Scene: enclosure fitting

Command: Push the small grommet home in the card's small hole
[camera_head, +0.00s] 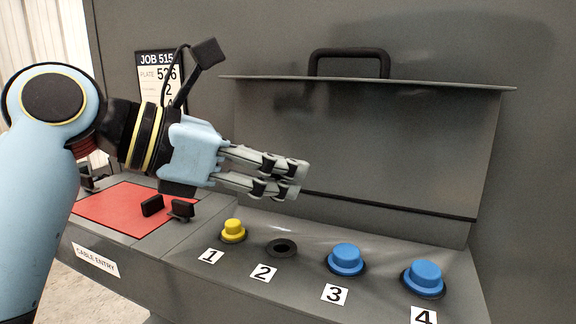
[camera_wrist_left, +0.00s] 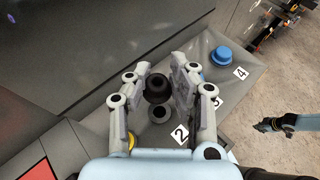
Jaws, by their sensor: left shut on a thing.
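My left gripper (camera_head: 300,180) hangs in the air above the sloped panel, behind and above hole 2. In the left wrist view its fingers (camera_wrist_left: 163,72) are shut on a round black grommet (camera_wrist_left: 157,88). In the head view the fingers largely hide the grommet. The open hole 2 (camera_head: 282,248) has a dark ring around it; it also shows in the left wrist view (camera_wrist_left: 160,114), apart from the held grommet. The job card (camera_head: 153,78) reads JOB 515, PLATE 526 and a 2, partly covered by my arm. My right gripper (camera_wrist_left: 270,125) shows small at the right.
A yellow plug (camera_head: 233,230) fills position 1; blue plugs (camera_head: 346,258) and (camera_head: 424,277) fill 3 and 4. Two black parts (camera_head: 152,205) and (camera_head: 181,208) are at the red mat (camera_head: 110,208). A raised grey lid (camera_head: 370,140) with a handle stands behind the panel.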

